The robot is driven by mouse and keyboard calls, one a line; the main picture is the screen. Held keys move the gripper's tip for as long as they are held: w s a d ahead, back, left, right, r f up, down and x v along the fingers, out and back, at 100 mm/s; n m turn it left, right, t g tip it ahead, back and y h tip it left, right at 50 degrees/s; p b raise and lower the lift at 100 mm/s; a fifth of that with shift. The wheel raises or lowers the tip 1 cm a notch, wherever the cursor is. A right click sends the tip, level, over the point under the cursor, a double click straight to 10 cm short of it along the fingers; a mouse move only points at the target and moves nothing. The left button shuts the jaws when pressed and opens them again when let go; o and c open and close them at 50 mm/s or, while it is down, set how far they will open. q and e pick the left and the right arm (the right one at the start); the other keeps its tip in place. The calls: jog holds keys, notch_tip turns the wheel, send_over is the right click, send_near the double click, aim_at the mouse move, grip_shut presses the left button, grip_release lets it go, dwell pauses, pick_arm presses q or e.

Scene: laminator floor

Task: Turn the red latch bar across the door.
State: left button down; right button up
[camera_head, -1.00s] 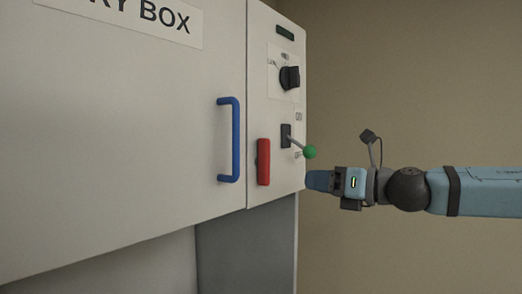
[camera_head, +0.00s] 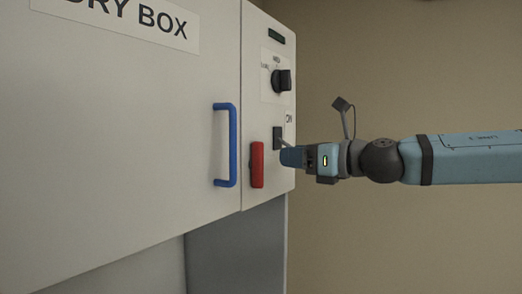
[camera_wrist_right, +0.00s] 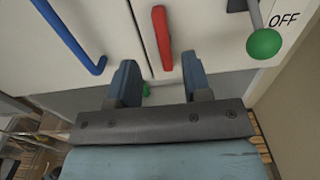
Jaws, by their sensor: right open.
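The red latch bar (camera_head: 257,164) stands upright on the panel just right of the door seam, clear of the door (camera_head: 130,150). It also shows in the right wrist view (camera_wrist_right: 162,38), ahead of and between the open fingers. My right gripper (camera_head: 284,157) comes in from the right, its fingertips close to the bar's right side in the head view. In the right wrist view my right gripper (camera_wrist_right: 160,88) is open and empty, with a gap to the bar. My left gripper is not in view.
The blue door handle (camera_head: 232,145) is left of the bar. A toggle lever with a green ball (camera_wrist_right: 264,43) is right of it; the ball is hidden behind my gripper in the head view. A black knob (camera_head: 281,80) is above. Free room lies to the right.

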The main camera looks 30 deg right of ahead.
aim_at(263, 154)
jog(key=shift+x, duration=1.25)
jog(key=shift+p+x, duration=0.75)
jog(key=shift+x, duration=2.25)
jog(key=shift+c, duration=0.4)
grip_shut()
